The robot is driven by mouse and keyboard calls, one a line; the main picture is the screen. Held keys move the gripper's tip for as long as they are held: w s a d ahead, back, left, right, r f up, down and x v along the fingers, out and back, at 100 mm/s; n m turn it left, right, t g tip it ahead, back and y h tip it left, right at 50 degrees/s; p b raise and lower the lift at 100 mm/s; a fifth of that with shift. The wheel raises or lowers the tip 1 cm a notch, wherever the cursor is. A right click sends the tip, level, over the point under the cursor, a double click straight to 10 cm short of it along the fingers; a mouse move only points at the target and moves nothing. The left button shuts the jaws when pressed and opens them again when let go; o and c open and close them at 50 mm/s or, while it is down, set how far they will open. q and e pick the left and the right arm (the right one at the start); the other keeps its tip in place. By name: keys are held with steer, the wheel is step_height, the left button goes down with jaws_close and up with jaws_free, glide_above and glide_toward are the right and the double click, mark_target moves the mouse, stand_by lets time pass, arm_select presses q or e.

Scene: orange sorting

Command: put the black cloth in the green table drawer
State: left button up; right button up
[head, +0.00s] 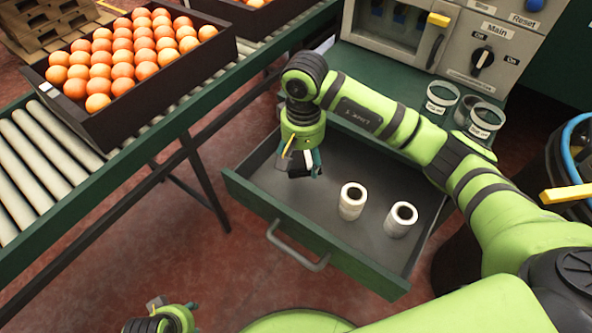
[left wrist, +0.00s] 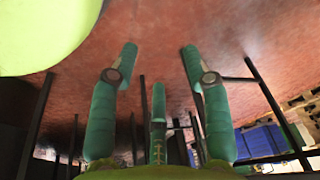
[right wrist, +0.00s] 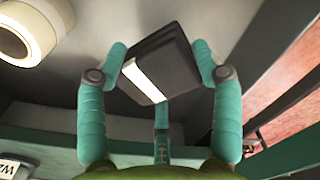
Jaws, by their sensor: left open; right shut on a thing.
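The green table drawer (head: 345,262) is pulled open, with a grey inside and a metal handle. My right gripper (head: 302,168) points down over the left part of the drawer. In the right wrist view its fingers (right wrist: 160,62) are shut on the black cloth (right wrist: 172,62), a dark folded bundle with a white stripe. The drawer's floor lies beyond the cloth; I cannot tell if the two touch. My left gripper (head: 172,312) is low at the bottom left in the head view. In the left wrist view its fingers (left wrist: 160,55) are spread and empty above the red floor.
Two white rolls (head: 352,201) stand in the drawer, right of my right gripper. A roller conveyor (head: 40,165) with a crate of oranges (head: 150,75) runs along the left. A control panel (head: 480,55) and clear cups (head: 440,97) are on the green table behind.

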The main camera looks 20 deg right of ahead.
mark_target(293, 168)
steer(key=shift+w+a+f, duration=0.5)
steer(key=shift+a+f, duration=0.1)
steer(key=shift+a, duration=0.2)
step_height(293, 168, down, 3)
steer(key=shift+f+b, duration=0.1)
steer(key=shift+b, duration=0.25)
steer(key=shift+f, duration=0.45)
arm_select(q)
steer(key=shift+w+v, duration=0.2)
steer(key=shift+v, duration=1.05)
arm_select(e)
steer(key=shift+f, duration=0.1)
steer(key=o, duration=1.1)
arm_select(q)
steer(key=shift+r, duration=0.45)
arm_select(e)
steer(key=shift+o, duration=0.2)
